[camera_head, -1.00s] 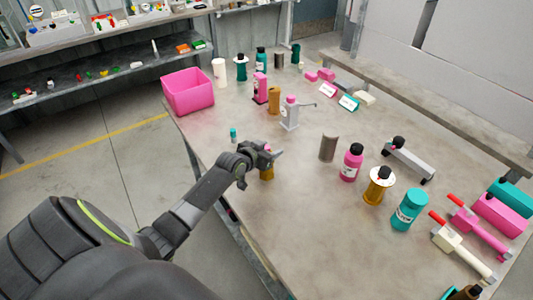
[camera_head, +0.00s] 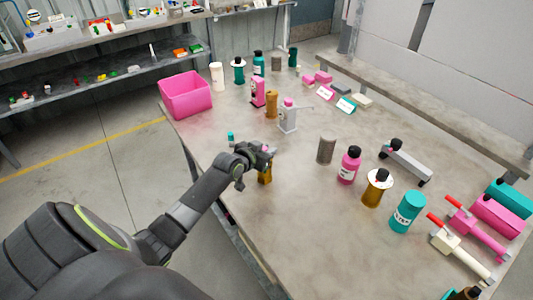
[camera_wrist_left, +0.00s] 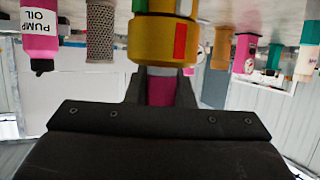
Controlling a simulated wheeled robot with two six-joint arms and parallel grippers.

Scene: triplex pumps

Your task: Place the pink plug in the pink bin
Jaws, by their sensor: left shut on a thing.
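My left gripper (camera_head: 266,152) is over the near left part of the table. It is shut on the pink plug, whose pink side (camera_wrist_left: 160,88) shows between the fingers in the left wrist view; in the head view it is mostly hidden. A gold-yellow cylinder (camera_head: 265,175) stands just below the gripper and also shows close beyond the fingers in the wrist view (camera_wrist_left: 150,42). I cannot tell whether the plug touches it. The pink bin (camera_head: 187,98) stands at the table's far left corner, apart from the gripper. My right gripper is not in view.
A small teal piece (camera_head: 231,139) is left of the gripper. A grey pump (camera_head: 288,118), a gold bottle (camera_head: 271,104) and a pink pump (camera_head: 258,92) stand behind. Several bottles, including a pink one (camera_head: 348,168), stand right. The table between gripper and bin is mostly clear.

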